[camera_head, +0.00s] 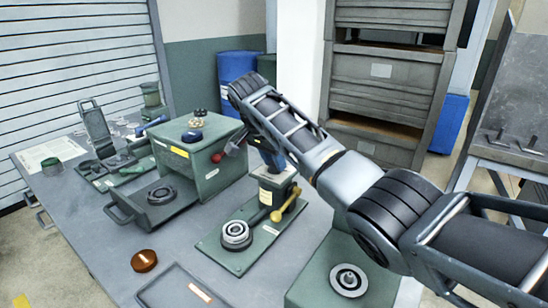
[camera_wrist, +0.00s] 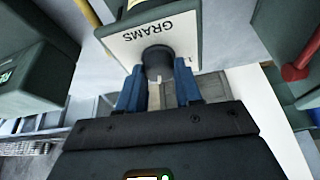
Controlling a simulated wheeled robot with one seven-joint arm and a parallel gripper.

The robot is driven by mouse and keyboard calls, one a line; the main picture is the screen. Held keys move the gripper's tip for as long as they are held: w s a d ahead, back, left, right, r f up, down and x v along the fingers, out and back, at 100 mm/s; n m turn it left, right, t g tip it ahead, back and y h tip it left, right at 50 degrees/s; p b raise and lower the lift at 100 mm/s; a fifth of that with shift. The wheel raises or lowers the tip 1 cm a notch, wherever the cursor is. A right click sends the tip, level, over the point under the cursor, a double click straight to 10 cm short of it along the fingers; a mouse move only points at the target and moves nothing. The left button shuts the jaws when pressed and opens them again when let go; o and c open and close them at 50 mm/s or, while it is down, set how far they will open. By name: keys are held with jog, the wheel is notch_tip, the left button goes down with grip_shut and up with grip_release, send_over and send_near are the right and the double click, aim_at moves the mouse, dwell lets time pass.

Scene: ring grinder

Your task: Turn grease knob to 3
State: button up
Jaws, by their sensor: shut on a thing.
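The grease knob (camera_wrist: 158,62) is a dark round knob on a white dial plate (camera_wrist: 125,45) printed "GRAMS", on the underside of a green housing in the wrist view. My gripper (camera_wrist: 158,88) has its blue fingers on both sides of the knob and is shut on it. A pale strip shows between the fingers below the knob. The dial's numbers are mostly hidden, so I cannot tell the setting. In the head view my gripper (camera_head: 273,160) is at the top of the green grease device (camera_head: 274,184) with a yellow lever (camera_head: 285,206); the knob is hidden there.
A green box (camera_head: 200,150) with a red knob stands left of the device. A ring stack (camera_head: 236,234) sits on the device's base plate. An orange-brown puck (camera_head: 144,260) and a grey tray (camera_head: 182,290) lie in front. Another green fixture (camera_head: 348,280) stands under my arm.

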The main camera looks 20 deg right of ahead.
jog(key=shift+m, duration=0.3)
jog(key=o, duration=1)
jog(key=shift+o, duration=0.2)
jog(key=shift+r, duration=0.1)
jog(key=b+v, duration=0.1)
jog(key=v, duration=0.6)
jog(key=shift+a+r, duration=0.15)
jog(key=shift+r, duration=0.1)
jog(key=shift+s, duration=0.1)
